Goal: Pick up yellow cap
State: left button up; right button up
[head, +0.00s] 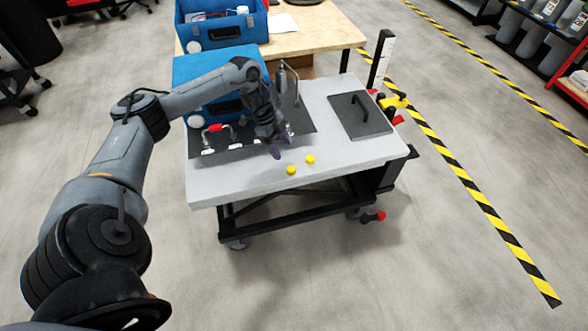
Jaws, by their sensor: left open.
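Two small yellow caps stand on the light grey top of the cart (345,151). One yellow cap (291,170) is nearer the front edge, and the other yellow cap (310,159) is a little to its right and farther back. My left gripper (281,146) is open and empty. Its fingers point down just behind and to the left of the caps, and they appear apart from both. Its exact height above the cart top is hard to tell. My right gripper is not in view.
A dark mat (213,141) with small fittings and a red-handled part (215,128) lies at left. A blue case (205,66) stands behind it. A dark plate with a handle (360,116) lies at right. The cart's front strip is clear.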

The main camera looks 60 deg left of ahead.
aim_at(291, 168)
pick_arm(q)
jog(key=b+x, duration=0.1)
jog(key=x, duration=0.3)
jog(key=shift+s+d+f, duration=0.1)
jog(key=b+x, duration=0.2)
jog(key=x, duration=0.2)
jog(key=shift+s+f, duration=0.15)
jog(key=shift+s, duration=0.05)
jog(key=shift+w+d+f, duration=0.15)
jog(key=shift+d+f, duration=0.1)
jog(key=shift+f, duration=0.15)
jog(key=c, duration=1.1)
